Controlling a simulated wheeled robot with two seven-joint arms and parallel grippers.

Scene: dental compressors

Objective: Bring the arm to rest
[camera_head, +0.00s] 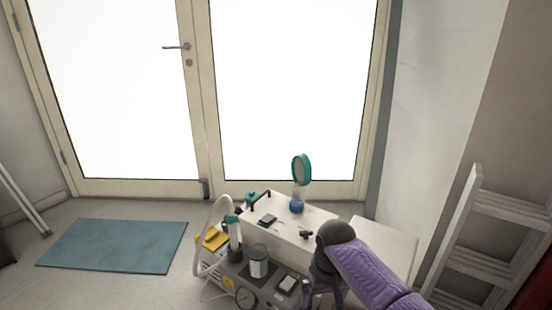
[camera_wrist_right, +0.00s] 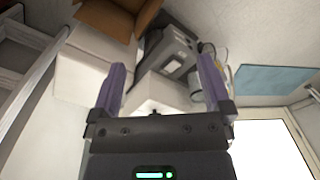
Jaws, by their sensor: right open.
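My right arm (camera_head: 375,272), in a purple sleeve with a dark joint, comes in from the lower right in the head view, in front of the compressor equipment. In the right wrist view my right gripper (camera_wrist_right: 162,82) shows its two purple fingers wide apart, with nothing held between them. A white box surface and grey machine parts lie beyond the fingers. In the head view the fingertips cannot be made out clearly. My left gripper is in neither view.
The grey compressor (camera_head: 232,272) with a gauge stands at bottom centre, beside a white cabinet (camera_head: 285,232) bearing a green round-headed object (camera_head: 301,168). A ladder (camera_head: 490,240) leans at right; an open cardboard box (camera_wrist_right: 118,18) shows in the wrist view. The blue mat (camera_head: 112,245) is clear.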

